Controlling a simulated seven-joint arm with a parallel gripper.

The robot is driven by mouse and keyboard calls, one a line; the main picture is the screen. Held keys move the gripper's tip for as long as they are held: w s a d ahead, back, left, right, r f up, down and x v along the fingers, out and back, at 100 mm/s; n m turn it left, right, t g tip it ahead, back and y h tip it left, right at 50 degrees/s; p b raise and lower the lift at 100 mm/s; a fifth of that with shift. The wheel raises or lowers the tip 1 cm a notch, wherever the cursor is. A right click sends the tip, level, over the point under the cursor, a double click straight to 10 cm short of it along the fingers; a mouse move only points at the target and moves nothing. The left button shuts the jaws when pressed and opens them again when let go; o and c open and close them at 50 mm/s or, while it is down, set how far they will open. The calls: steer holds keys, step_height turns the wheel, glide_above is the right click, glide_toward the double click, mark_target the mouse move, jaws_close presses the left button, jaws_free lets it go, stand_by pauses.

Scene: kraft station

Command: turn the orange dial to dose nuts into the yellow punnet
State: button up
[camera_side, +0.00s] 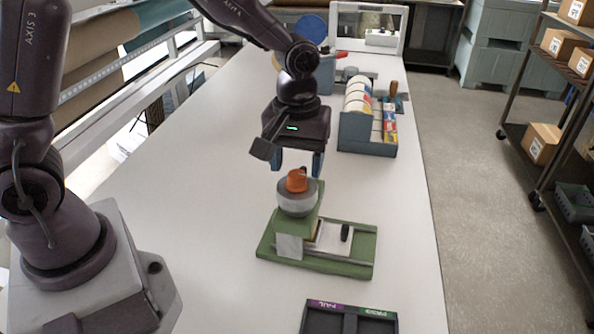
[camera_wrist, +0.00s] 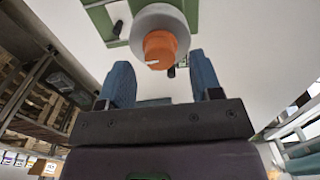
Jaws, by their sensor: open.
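The orange dial (camera_side: 297,182) sits on top of a grey round hopper (camera_side: 296,203) on a green dispenser base (camera_side: 350,268). In the wrist view the dial (camera_wrist: 160,48) shows in front of my fingers, roughly between them in width. My gripper (camera_side: 299,164) is open, pointing down just above the dial, with one blue finger to each side of it. Both blue fingers also show in the wrist view (camera_wrist: 163,75), with nothing between them. I cannot make out a yellow punnet clearly; only a small yellowish patch shows below the hopper, partly hidden.
A white plate with a black knob (camera_side: 345,233) lies on the right of the green base. A dark two-part tray (camera_side: 349,318) stands at the front edge of the picture. A blue-grey rack with rolls (camera_side: 366,135) stands behind. The white table (camera_side: 190,165) is clear at left.

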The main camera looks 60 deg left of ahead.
steer(key=shift+f, duration=1.25)
steer(key=c, duration=0.9)
steer(key=shift+c, duration=0.2)
steer(key=shift+m, duration=0.4)
